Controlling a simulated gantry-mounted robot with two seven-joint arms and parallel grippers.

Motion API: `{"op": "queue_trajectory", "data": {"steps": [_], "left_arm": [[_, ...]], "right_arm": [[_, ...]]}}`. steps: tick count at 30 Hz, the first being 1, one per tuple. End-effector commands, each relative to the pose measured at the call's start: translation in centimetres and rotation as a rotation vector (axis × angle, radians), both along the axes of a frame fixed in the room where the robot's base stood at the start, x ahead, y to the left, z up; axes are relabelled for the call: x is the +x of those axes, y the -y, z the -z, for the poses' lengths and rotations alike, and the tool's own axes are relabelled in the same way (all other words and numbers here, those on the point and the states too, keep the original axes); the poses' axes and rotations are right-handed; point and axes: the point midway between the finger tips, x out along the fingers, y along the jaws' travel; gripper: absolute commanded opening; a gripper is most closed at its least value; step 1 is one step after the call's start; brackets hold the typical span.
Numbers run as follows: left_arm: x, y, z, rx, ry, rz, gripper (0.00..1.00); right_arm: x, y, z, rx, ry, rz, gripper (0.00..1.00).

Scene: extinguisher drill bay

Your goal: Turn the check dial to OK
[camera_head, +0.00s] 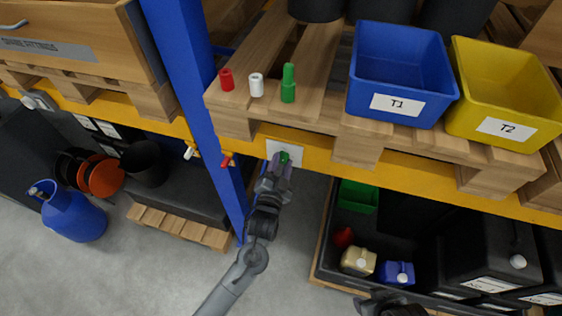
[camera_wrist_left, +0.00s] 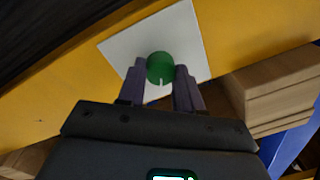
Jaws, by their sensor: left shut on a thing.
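The check dial is a green round knob (camera_head: 284,157) on a white plate (camera_head: 290,149) fixed to the yellow shelf beam. In the left wrist view the knob (camera_wrist_left: 160,66) shows a short white mark at its lower edge, and the plate (camera_wrist_left: 190,38) shows no readable lettering. My left gripper (camera_head: 280,164) reaches up to it, and its fingers (camera_wrist_left: 161,82) are shut on the knob from both sides. The dark end of my right arm (camera_head: 388,304) shows at the bottom edge; its fingers cannot be made out.
On the pallet above stand a red piece (camera_head: 226,79), a white piece (camera_head: 256,85) and a green piece (camera_head: 288,84), beside a blue bin T1 (camera_head: 402,58) and a yellow bin T2 (camera_head: 506,92). A blue upright (camera_head: 184,62) stands left of my left arm. Below is a black tray with containers.

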Motion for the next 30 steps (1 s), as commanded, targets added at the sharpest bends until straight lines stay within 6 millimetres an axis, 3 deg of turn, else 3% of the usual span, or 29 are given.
{"op": "queue_trajectory", "data": {"steps": [30], "left_arm": [[0.1,-0.1,0.0,0.902,0.268,-0.001,0.04]], "right_arm": [[0.0,-0.2,-3.6,0.010,0.001,0.006,0.51]]}}
